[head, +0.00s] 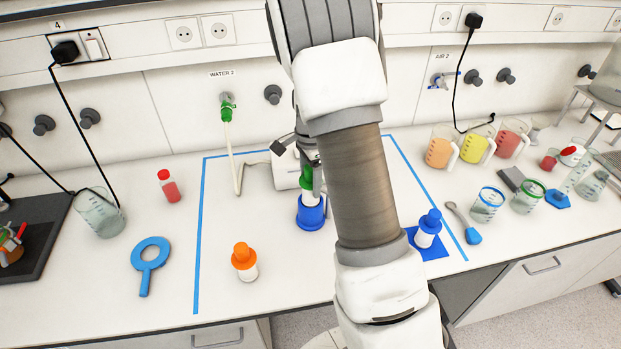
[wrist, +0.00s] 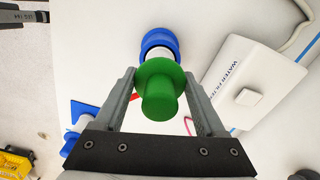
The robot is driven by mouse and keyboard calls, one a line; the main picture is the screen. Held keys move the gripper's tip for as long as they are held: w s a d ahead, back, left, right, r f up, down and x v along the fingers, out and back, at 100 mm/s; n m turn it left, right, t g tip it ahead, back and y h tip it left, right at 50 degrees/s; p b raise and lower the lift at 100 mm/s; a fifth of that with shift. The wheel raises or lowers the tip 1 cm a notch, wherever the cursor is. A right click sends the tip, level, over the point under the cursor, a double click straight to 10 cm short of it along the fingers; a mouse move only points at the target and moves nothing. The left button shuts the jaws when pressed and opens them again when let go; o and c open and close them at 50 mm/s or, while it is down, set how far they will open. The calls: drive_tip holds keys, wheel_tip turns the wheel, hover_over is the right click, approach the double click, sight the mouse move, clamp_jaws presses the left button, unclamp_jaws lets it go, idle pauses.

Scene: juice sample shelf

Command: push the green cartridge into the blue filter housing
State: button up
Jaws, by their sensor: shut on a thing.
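The green cartridge (head: 307,182) has a green cap and a white body. It stands roughly upright over the blue filter housing (head: 311,216), in the taped area of the bench. My gripper (head: 316,178) is shut on the cartridge; in the wrist view its two fingers flank the green cap (wrist: 160,88). There, a short stretch of white body shows between the cap and the blue housing (wrist: 158,37). The cartridge's lower end meets the housing's opening; how deep it sits cannot be told. My arm covers the area to the right of the housing in the head view.
A white water filter unit (head: 285,172) stands close behind the housing. An orange-capped cartridge (head: 244,262) stands front left, and a blue-capped one (head: 428,228) on a blue mat at right. A blue ring wrench (head: 150,258) lies left of the tape. Jugs and beakers crowd the right.

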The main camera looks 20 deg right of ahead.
drive_tip(key=shift+f+b, duration=1.7)
drive_tip(key=shift+f, duration=0.8)
drive_tip(key=shift+r, duration=0.1)
idle(0.4)
drive_tip(key=shift+r+p, duration=2.35)
drive_tip(key=shift+r, duration=0.75)
drive_tip(key=shift+f+b, duration=1.85)
drive_tip(key=shift+f, duration=0.75)
